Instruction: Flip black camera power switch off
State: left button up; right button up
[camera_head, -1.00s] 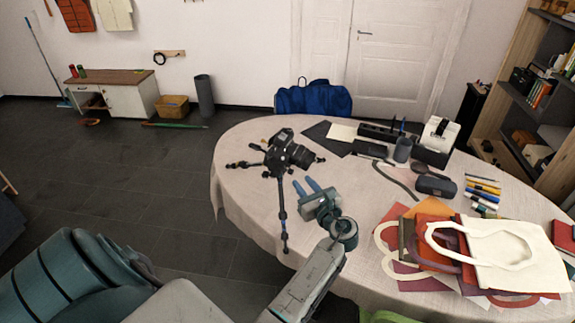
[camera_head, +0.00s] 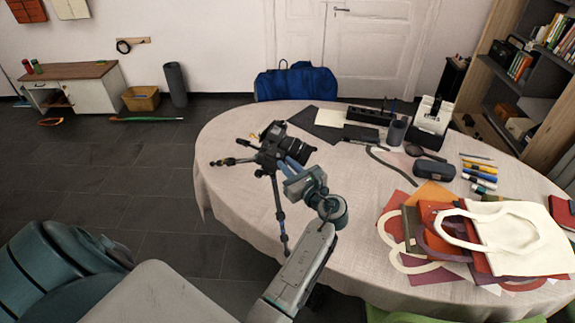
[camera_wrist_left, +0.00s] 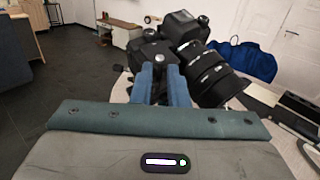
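The black camera (camera_head: 271,136) sits on a tripod (camera_head: 276,200) at the left part of the round table, its lens pointing right. In the left wrist view the camera (camera_wrist_left: 182,27) is just ahead, with its thick lens (camera_wrist_left: 215,78) to the right of my fingers. My left gripper (camera_head: 290,163) is at the camera's near side, below the lens, in the head view. Its two blue fingers (camera_wrist_left: 160,78) are slightly apart with nothing held between them. I cannot tell whether they touch the camera or tripod head. The power switch cannot be made out. My right gripper is not in view.
The table (camera_head: 230,180) also holds a tote bag (camera_head: 510,240), pens, a glasses case (camera_head: 433,169), a dark cup (camera_head: 396,130) and a black-and-white device (camera_head: 432,115). A blue bag (camera_head: 292,82) stands behind it.

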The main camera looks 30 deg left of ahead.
pick_arm(q)
jog(key=shift+a, duration=0.1)
grip_shut()
jog(key=n+g+b, duration=0.1)
jog(key=w+n+g+b, duration=0.1)
jog(key=n+g, duration=0.1)
jog(key=shift+w+f+g+y, duration=0.1)
jog(key=shift+g+y, duration=0.2)
jog(key=shift+y, duration=0.1)
jog(key=shift+w+d+n+g+b, duration=0.15)
jog(key=shift+n+g+b, duration=0.1)
jog(key=shift+n+g, duration=0.25)
jog(key=shift+w+d+n+g+b, duration=0.1)
jog(key=shift+w+n+g+b, duration=0.1)
jog(key=shift+n+g, duration=0.3)
jog(key=shift+w+a+r+n+g+b, duration=0.1)
jog(key=shift+w+n+g+b, duration=0.2)
jog(key=shift+n+g, duration=0.65)
jog(key=shift+w+r+n+g+b, duration=0.15)
jog(key=shift+n+g+b, duration=0.15)
jog(key=shift+n+g, duration=0.65)
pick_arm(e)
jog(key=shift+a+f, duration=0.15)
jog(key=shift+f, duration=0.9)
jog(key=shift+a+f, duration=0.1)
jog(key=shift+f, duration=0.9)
pick_arm(q)
jog(key=shift+h, duration=0.3)
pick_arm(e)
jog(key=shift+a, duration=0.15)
